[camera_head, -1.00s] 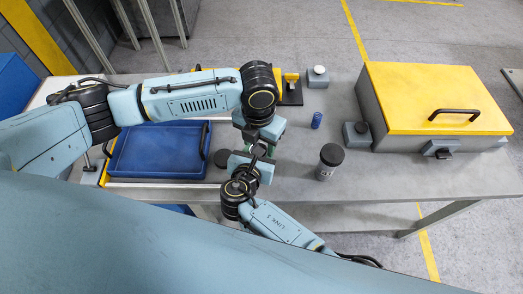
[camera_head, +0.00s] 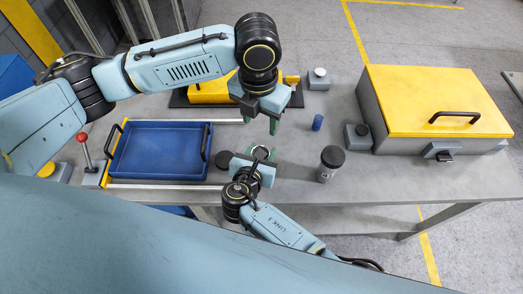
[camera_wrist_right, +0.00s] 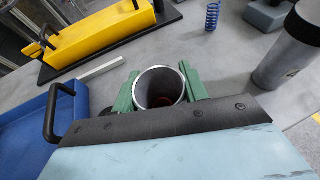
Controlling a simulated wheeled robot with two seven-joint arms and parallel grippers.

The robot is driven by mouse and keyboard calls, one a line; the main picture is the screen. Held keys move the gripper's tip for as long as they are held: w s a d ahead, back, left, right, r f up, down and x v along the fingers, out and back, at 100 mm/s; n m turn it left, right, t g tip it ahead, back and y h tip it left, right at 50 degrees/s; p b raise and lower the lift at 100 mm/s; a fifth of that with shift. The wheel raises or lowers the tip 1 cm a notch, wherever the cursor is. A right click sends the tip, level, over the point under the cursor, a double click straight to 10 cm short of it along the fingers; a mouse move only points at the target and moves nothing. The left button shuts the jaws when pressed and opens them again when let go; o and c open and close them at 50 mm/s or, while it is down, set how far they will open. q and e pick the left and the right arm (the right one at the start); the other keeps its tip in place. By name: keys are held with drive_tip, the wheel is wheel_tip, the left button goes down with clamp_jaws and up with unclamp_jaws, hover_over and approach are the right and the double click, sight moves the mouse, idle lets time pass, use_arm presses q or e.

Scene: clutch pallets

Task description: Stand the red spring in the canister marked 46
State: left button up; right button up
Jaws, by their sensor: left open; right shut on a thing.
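My right gripper (camera_head: 260,158) is shut on a grey open-topped canister (camera_wrist_right: 160,88), its green fingers on both sides of it. The canister stands upright, mouth up. Something dark red, which looks like the red spring (camera_wrist_right: 163,102), shows deep inside it; its stance is hard to tell. The canister's mark is not visible. My left gripper (camera_head: 262,120) is open and empty, above and behind the canister. A second canister (camera_head: 329,165) with a black lid stands to the right; its mark is not readable.
A blue spring (camera_head: 317,122) stands on the table. A dark round lid (camera_head: 223,160) lies left of my right gripper, beside the blue tray (camera_head: 158,148). The yellow-lidded box (camera_head: 432,100) stands right. A yellow block (camera_wrist_right: 100,38) lies behind. The table's front right is clear.

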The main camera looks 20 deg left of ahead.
drive_tip(key=o, duration=1.3)
drive_tip(key=shift+c, duration=0.2)
drive_tip(key=shift+s+r+p, duration=0.25)
drive_tip(key=shift+s+p, duration=0.15)
drive_tip(key=shift+p, duration=0.05)
drive_tip(key=p+v, duration=0.8)
drive_tip(key=v, duration=0.4)
drive_tip(key=shift+s, duration=0.25)
drive_tip(key=shift+r, duration=0.1)
